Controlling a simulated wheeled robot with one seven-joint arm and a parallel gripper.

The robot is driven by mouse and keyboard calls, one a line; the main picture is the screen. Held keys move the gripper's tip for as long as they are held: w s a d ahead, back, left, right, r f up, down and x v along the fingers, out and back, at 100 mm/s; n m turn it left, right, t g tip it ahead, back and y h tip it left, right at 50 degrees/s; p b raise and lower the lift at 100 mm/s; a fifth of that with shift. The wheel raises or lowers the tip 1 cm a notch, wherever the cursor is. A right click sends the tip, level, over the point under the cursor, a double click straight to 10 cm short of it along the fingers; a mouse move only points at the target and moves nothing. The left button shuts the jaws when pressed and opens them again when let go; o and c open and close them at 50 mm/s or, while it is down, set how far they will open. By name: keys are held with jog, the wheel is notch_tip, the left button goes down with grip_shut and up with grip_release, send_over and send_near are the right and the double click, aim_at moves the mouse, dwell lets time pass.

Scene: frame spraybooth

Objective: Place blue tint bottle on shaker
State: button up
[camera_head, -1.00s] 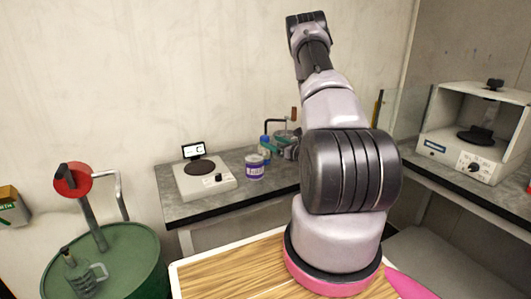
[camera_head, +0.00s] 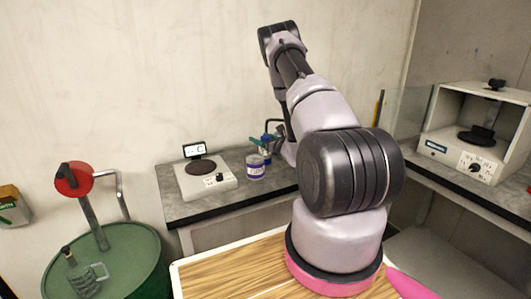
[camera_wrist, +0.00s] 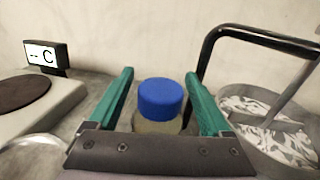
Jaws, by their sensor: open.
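The blue tint bottle, with its blue cap (camera_wrist: 161,98), stands upright on the grey bench in the wrist view. My gripper (camera_wrist: 162,88) is open, with its green fingers on either side of the cap and a gap on each side. The lower bottle is hidden behind the gripper's body. In the head view my gripper (camera_head: 262,141) is at the back of the bench and covers most of the bottle. A white cabinet-like machine (camera_head: 440,136) with a dark round plate (camera_head: 476,135) stands on the right bench; I take it for the shaker.
A tray with a bent black rod (camera_wrist: 262,36) is close on the right. A green drum (camera_head: 130,257) is at lower left.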

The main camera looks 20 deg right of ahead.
grip_shut()
dwell(1.4)
